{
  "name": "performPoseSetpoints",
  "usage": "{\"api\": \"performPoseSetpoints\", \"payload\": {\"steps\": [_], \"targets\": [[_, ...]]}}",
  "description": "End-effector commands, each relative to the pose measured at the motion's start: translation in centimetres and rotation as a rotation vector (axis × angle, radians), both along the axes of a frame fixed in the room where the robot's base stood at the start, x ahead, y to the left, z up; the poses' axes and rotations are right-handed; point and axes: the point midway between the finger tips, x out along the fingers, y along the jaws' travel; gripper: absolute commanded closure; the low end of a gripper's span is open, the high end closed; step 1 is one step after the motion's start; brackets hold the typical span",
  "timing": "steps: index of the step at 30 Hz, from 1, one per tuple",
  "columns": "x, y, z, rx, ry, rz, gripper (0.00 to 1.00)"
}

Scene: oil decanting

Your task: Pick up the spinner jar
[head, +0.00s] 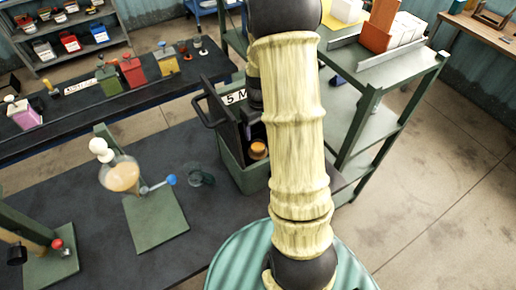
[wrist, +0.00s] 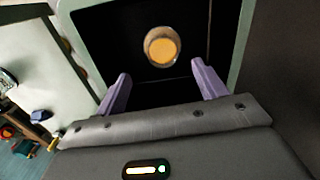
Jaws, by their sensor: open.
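A small round jar with an amber top, apparently the spinner jar (head: 258,149), sits inside a green open-topped box (head: 243,176) on the dark bench. In the wrist view the jar (wrist: 162,47) shows from above within the box's dark interior. My gripper (wrist: 160,74) is open, with its two purple fingers spread and nothing between them. The jar lies beyond the fingertips, roughly centred between them and apart from them. In the head view my arm hides part of the box, and the fingers cannot be made out clearly.
The box's raised dark lid (head: 222,121), with a handle and a "5 M" label, stands at its left. A glass flask with amber liquid (head: 121,176) on a green stand (head: 157,222) and a small clear glass (head: 201,176) are to the left. A green shelf rack (head: 372,130) is at right.

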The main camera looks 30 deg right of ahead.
Motion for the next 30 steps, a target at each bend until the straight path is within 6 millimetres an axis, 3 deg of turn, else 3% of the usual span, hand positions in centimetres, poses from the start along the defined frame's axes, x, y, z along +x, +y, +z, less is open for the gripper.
{"api": "performPoseSetpoints", "payload": {"steps": [9,23,30], "targets": [[0.0,0.0,-4.0,0.001,0.002,-0.001,0.29],[0.0,0.1,-4.6,0.001,0.000,0.000,0.29],[0.1,0.4,-6.4,0.002,0.003,0.001,0.29]]}}
